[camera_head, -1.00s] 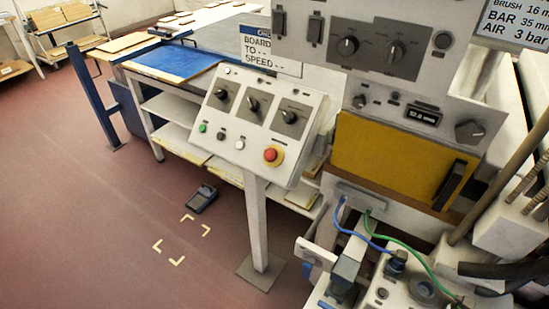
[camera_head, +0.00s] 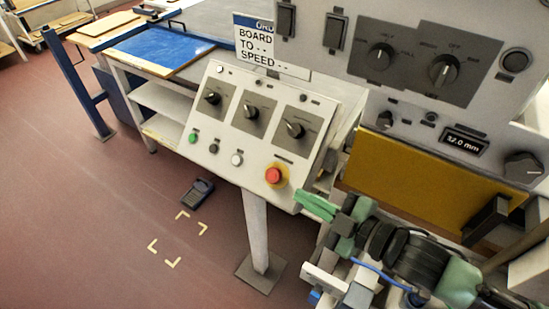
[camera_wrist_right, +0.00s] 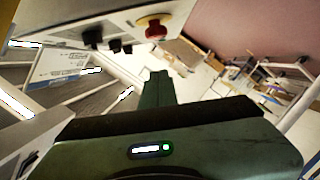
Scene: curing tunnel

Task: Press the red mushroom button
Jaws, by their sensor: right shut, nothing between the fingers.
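The red mushroom button (camera_head: 274,175) sits on a yellow disc at the lower right of the tilted white control panel (camera_head: 225,150). My right gripper (camera_head: 303,201) has green fingers. It is shut and empty, to the right of the button and slightly below it in the head view, apart from it. In the right wrist view my shut fingers (camera_wrist_right: 158,76) point up toward the button's side. My left gripper is not in view.
Three selector knobs and small green, black and white buttons (camera_head: 214,148) share the panel. A post (camera_head: 256,230) holds it up. A machine with a yellow door (camera_head: 410,185) stands to the right.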

